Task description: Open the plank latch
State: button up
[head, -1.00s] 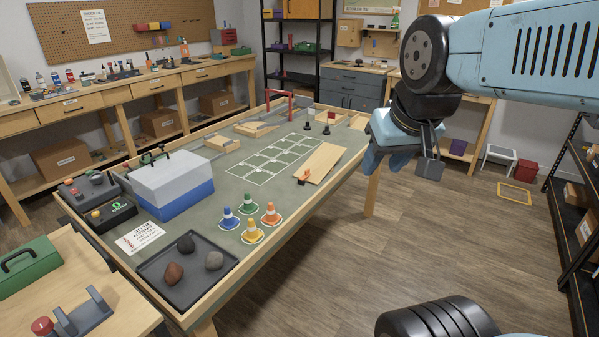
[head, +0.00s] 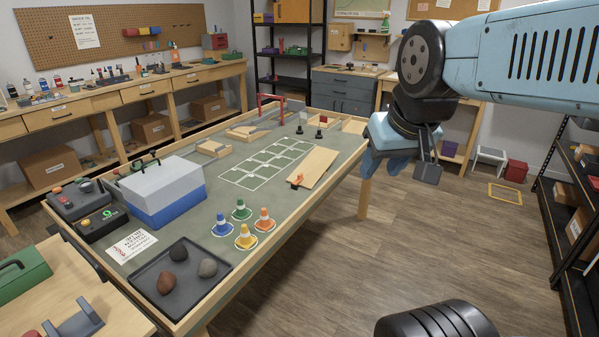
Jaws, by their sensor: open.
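A pale wooden plank (head: 314,166) lies on the green top of the long table, near its right edge. A small orange latch (head: 296,180) sits at the plank's near end. It is too small to tell its exact position. My gripper (head: 382,166), light blue, hangs in the air to the right of the plank, beyond the table's right edge. It is open, with nothing seen between its fingers, and is apart from the latch and plank. A grey block on my wrist hangs beside it.
On the table (head: 262,229) stand several cones (head: 245,237), a black tray with rocks (head: 141,271), a blue and grey toolbox (head: 164,193) and a red gate (head: 262,99). A black shelf (head: 548,225) stands at right.

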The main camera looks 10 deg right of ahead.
aim_at(300, 177)
jog(key=u, duration=1.2)
jog(key=i, duration=0.1)
jog(key=z, duration=3)
jog(key=k, duration=1.25)
jog(key=u, duration=0.95)
jog(key=i, duration=1.65)
jog(key=u, duration=0.1)
